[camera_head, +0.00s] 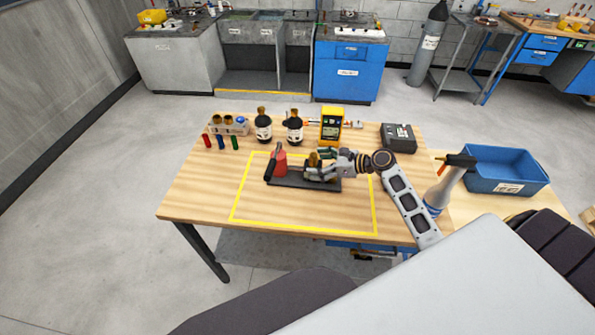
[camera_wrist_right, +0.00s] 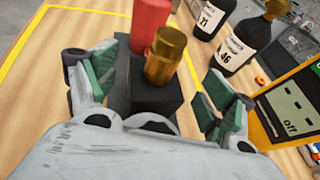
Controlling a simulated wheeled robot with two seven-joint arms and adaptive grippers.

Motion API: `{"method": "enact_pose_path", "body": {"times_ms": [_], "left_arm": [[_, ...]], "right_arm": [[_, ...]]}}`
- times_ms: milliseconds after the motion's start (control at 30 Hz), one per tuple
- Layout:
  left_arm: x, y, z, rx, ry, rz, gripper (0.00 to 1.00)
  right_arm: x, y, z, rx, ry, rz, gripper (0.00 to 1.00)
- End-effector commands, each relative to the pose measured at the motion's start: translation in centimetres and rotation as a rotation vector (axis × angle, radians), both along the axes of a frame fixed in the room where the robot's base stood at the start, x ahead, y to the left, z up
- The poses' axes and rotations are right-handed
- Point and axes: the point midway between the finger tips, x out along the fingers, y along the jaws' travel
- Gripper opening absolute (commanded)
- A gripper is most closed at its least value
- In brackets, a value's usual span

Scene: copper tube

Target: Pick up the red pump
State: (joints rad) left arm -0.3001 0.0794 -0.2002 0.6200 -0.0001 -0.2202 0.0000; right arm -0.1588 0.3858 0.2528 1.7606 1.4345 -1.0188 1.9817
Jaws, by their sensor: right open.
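The red pump (camera_head: 280,163) stands at the left end of a dark base (camera_head: 291,181) on the wooden table, with a black handle at its left. In the right wrist view, a red cylinder (camera_wrist_right: 151,22) rises behind a brass cylinder (camera_wrist_right: 166,58) on a black block (camera_wrist_right: 157,96). My right gripper (camera_head: 318,168) is at the right part of the base. Its green-padded fingers (camera_wrist_right: 158,85) are open, spread on either side of the black block and brass cylinder, with nothing clamped. My left gripper is not in view.
Behind are two dark bottles (camera_head: 264,128), a yellow meter (camera_head: 331,122), a grey box (camera_head: 398,137) and a rack (camera_head: 230,127). Small coloured cylinders (camera_head: 221,142) stand at left. A blue bin (camera_head: 505,170) is at right. The front of the yellow-taped area (camera_head: 290,231) is clear.

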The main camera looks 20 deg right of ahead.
Motion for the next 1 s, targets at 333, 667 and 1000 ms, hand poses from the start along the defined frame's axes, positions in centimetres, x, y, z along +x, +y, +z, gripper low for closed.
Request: {"method": "enact_pose_path", "body": {"times_ms": [333, 667, 1000], "left_arm": [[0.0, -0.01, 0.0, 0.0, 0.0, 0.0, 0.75], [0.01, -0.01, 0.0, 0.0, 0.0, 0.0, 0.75], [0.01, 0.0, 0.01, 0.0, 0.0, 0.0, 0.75]], "right_arm": [[-0.01, -0.01, 0.01, 0.0, 0.0, 0.0, 0.51], [-0.01, -0.02, 0.0, 0.0, 0.0, -0.001, 0.09], [0.23, -0.05, 0.61, 0.004, -0.011, -0.003, 0.0]]}}
